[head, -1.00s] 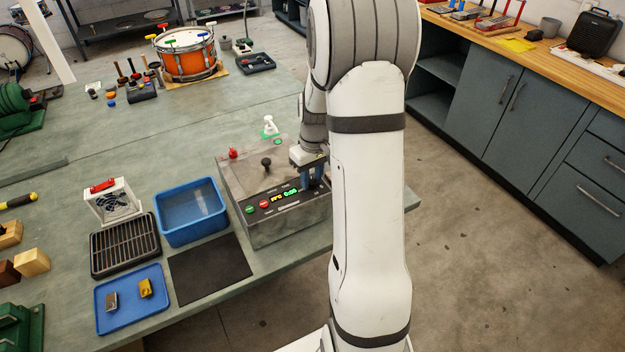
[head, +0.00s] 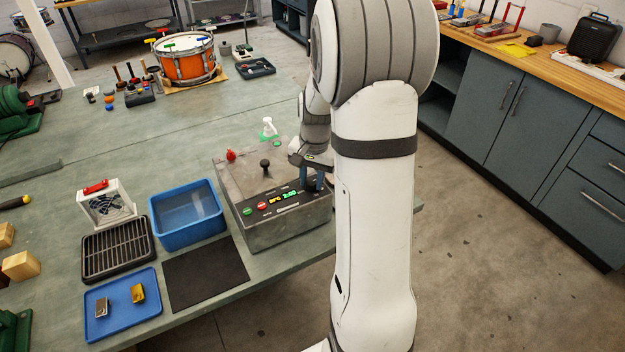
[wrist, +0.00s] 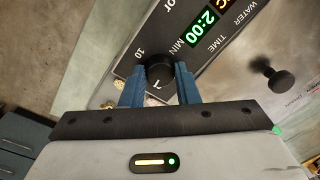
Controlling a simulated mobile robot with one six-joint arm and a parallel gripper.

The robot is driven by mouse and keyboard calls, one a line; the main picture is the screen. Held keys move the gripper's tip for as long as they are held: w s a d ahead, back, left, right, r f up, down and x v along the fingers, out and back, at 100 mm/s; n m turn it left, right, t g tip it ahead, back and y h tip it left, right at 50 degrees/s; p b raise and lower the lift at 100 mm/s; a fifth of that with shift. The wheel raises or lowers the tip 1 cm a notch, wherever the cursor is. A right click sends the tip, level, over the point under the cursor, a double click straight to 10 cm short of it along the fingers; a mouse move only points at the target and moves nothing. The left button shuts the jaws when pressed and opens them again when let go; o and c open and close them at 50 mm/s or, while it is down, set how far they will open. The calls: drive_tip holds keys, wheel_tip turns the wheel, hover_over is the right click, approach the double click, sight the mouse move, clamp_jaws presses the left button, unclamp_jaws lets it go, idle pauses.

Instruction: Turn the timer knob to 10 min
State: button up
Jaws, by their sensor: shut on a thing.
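The timer knob (wrist: 160,72) is black and round with a white pointer mark. It sits on the black control panel (head: 272,205) of a grey metal machine (head: 237,180). In the wrist view, my gripper (wrist: 160,82) has its two blue fingers on either side of the knob, shut on it. A "10" marking shows beside the knob at upper left, with "MIN" next to it. The green time display (wrist: 203,25) reads 2:00. In the head view, my gripper (head: 312,180) is at the right end of the panel, and my arm hides the knob.
A black lever knob (head: 265,163) and a red knob (head: 231,155) stand on the machine's lid. A blue bin (head: 187,240), a black mat (head: 205,272), a black rack (head: 117,248) and a blue tray (head: 122,318) lie to its left. A spray bottle (head: 268,127) stands behind it.

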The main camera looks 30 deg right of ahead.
sight(310, 183)
drive_tip(key=m+b, duration=0.1)
drive_tip(key=m, duration=0.3)
drive_tip(key=shift+m, duration=0.3)
drive_tip(key=m+b, duration=0.1)
drive_tip(key=m, duration=0.4)
drive_tip(key=m+b, duration=0.1)
drive_tip(key=m, duration=0.4)
drive_tip(key=shift+a+m+h, duration=0.1)
drive_tip(key=shift+m+h, duration=0.3)
drive_tip(key=m+b, duration=0.1)
drive_tip(key=m, duration=0.3)
drive_tip(key=shift+r+m, duration=0.1)
drive_tip(key=shift+m, duration=0.2)
drive_tip(key=o, duration=1)
drive_tip(key=r, duration=0.7)
drive_tip(key=shift+s+a+r+b, duration=0.1)
drive_tip(key=shift+a+r+b, duration=0.1)
drive_tip(key=shift+r+b, duration=0.15)
